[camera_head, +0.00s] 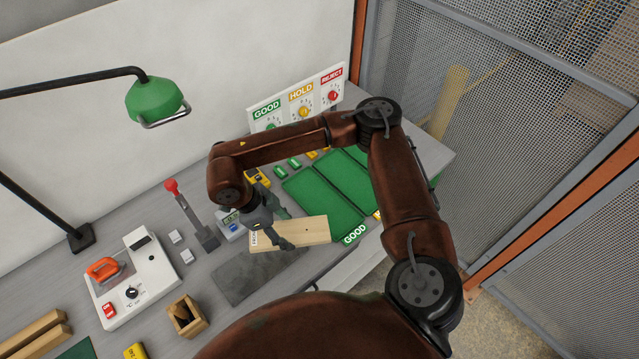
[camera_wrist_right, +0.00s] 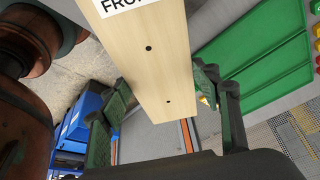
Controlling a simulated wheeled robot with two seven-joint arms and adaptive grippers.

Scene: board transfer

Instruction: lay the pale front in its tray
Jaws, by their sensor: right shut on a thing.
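The pale front (camera_head: 312,231) is a light wooden board with a small label at its left end. My right gripper (camera_head: 283,228) is shut on it and holds it over the bench, left of the green trays. In the right wrist view the board (camera_wrist_right: 150,62) lies between the fingers (camera_wrist_right: 163,108), with two dark holes and a label partly reading "FRO". The nearest green tray (camera_head: 312,194) carries a "GOOD" label at its front; it looks empty where visible. My arm hides part of the trays. A green tray also shows in the wrist view (camera_wrist_right: 262,75). My left gripper is not in view.
A sign (camera_head: 299,95) reading GOOD, HOLD and REJECT stands behind the trays. A dark mat (camera_head: 252,277) lies left of them. A white device (camera_head: 132,278), a red-knobbed lever (camera_head: 188,210), a wooden box (camera_head: 187,317) and a green lamp (camera_head: 153,99) occupy the left.

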